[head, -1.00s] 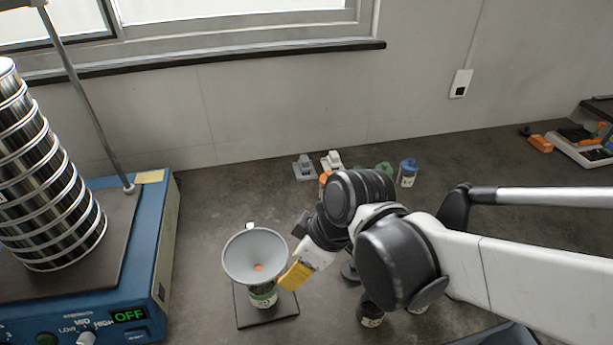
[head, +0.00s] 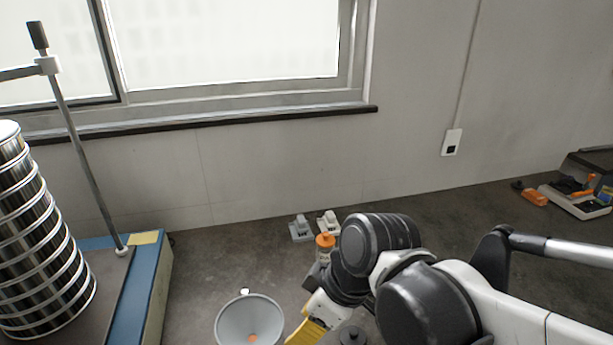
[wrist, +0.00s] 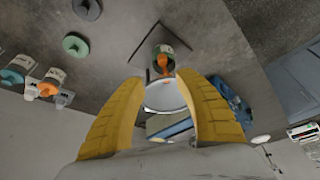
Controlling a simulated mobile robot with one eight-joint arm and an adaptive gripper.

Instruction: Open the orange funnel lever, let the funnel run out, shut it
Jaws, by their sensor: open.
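The grey funnel (head: 248,322) stands at the bottom edge of the head view, with an orange spot at its centre. In the wrist view the funnel (wrist: 163,97) shows as a pale cone between my finger tips, and an orange part, apparently the lever (wrist: 165,64), shows at its outlet above a jar with a green band (wrist: 174,43). My gripper (wrist: 163,80) is open, its two yellow fingers spread with nothing held. In the head view its yellow fingers (head: 304,332) are just right of the funnel. I cannot tell whether the lever is open or shut.
The sieve stack (head: 38,250) stands on the blue shaker (head: 150,290) at left. An orange-capped bottle (head: 325,246) and small grey and white blocks (head: 301,228) stand behind my arm. Orange-handled tools and a tray (head: 575,200) lie far right. Bench behind the funnel is clear.

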